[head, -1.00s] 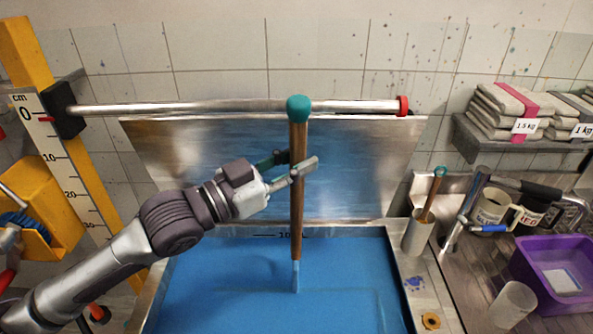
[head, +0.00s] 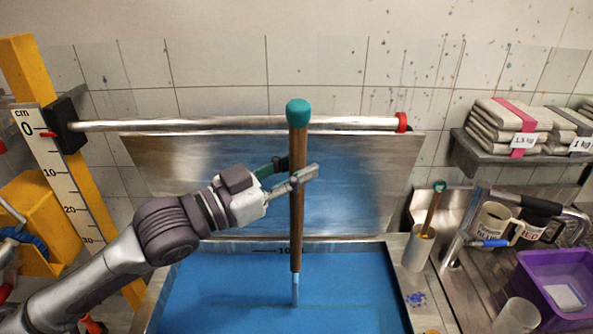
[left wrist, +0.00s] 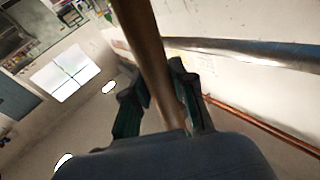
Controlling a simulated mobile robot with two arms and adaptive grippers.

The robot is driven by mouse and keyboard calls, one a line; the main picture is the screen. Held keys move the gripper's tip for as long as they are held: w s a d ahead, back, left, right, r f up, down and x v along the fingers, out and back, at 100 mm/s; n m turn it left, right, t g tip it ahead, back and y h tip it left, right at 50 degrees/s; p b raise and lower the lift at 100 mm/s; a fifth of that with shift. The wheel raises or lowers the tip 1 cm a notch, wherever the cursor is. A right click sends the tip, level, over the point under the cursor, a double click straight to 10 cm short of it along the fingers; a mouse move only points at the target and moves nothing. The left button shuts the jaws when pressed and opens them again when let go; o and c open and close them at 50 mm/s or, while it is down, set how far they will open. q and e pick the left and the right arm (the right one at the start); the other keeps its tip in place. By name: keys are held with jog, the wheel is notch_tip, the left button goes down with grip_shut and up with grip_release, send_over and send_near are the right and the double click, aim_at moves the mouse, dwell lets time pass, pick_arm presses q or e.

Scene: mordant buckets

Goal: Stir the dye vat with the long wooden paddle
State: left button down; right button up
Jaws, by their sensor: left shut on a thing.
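The long wooden paddle (head: 297,217) stands upright in the head view, with a teal knob on top and a blue-stained lower end. Its lower end meets the blue dye in the vat (head: 391,262); how deep it reaches is hidden by the dye. My left gripper (head: 296,172) is shut on the paddle's shaft, below the knob. In the left wrist view the shaft (left wrist: 148,45) runs between the dark green fingers (left wrist: 162,98). My right gripper is not in view.
A steel bar (head: 230,124) with a red end and a metal panel (head: 220,165) stand behind the vat. A yellow post with a cm scale (head: 50,150) is at left. At right are a holder cup (head: 419,248), mugs (head: 490,222) and a purple bin (head: 535,275).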

aim_at(296, 106)
pick_arm(q)
notch_tip(296, 106, up, 10)
jog(key=shift+r, duration=0.25)
dwell(0.4)
